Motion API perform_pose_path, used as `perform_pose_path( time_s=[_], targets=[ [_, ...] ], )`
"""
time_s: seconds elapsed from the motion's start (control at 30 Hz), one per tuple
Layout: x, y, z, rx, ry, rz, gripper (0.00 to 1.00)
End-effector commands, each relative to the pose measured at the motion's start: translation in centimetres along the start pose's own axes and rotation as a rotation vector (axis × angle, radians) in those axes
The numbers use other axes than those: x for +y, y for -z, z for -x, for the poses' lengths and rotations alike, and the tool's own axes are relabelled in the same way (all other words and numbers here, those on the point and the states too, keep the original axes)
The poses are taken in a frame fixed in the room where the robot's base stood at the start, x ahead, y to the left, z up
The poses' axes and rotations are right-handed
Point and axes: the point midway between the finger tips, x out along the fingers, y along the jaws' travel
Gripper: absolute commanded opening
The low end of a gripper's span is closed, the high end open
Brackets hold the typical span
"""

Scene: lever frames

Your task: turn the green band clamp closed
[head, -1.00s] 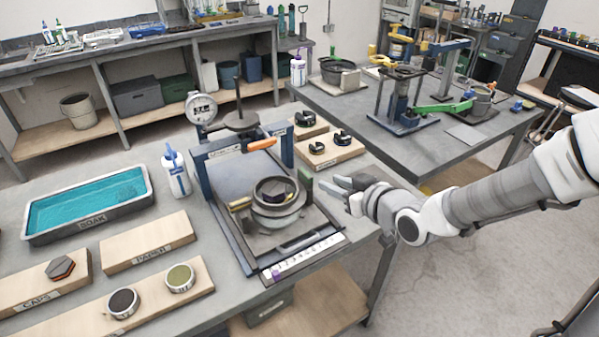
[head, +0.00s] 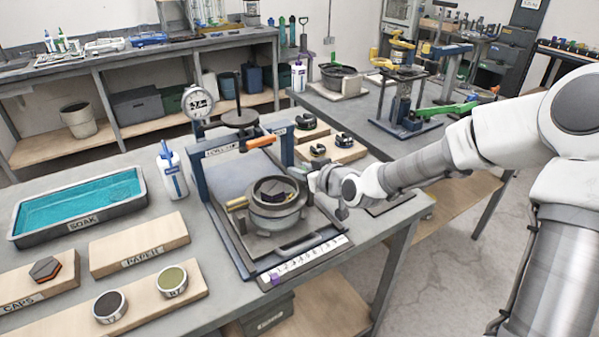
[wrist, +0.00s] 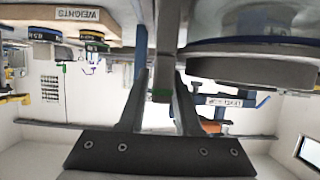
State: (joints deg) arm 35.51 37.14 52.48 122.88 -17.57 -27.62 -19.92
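A round grey pot (head: 277,222) with a banded rim sits on the bed of the blue-framed fixture. A yellow handle (head: 237,204) sticks out at its left. My gripper (head: 315,181) is low at the right side of the pot. In the head view my gripper and wrist largely hide that spot. The pot's rim (wrist: 250,62) is close at the right in the wrist view.
An orange handle (head: 261,142) and a dial gauge (head: 198,102) are on the fixture's upright frame. A weights board (head: 340,152) stands just behind my gripper. A white bottle (head: 172,172) and soak tray (head: 82,208) are left. Another green lever (head: 447,109) is on the back table.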

Motion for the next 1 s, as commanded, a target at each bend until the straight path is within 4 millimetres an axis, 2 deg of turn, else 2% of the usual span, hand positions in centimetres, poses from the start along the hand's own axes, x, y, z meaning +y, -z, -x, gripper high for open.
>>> perform_pose_path(
  time_s=[0.13, 0.43, 0.63, 1.0],
  targets=[
    [-0.06, -0.05, -0.89, 0.000, 0.001, 0.000, 0.33],
    [-0.03, 0.00, -1.03, 0.000, 0.000, 0.000, 0.33],
    [-0.03, -0.01, -1.01, 0.000, 0.000, 0.000, 0.00],
    [-0.05, -0.09, -1.04, -0.001, -0.006, -0.001, 0.00]
  ],
)
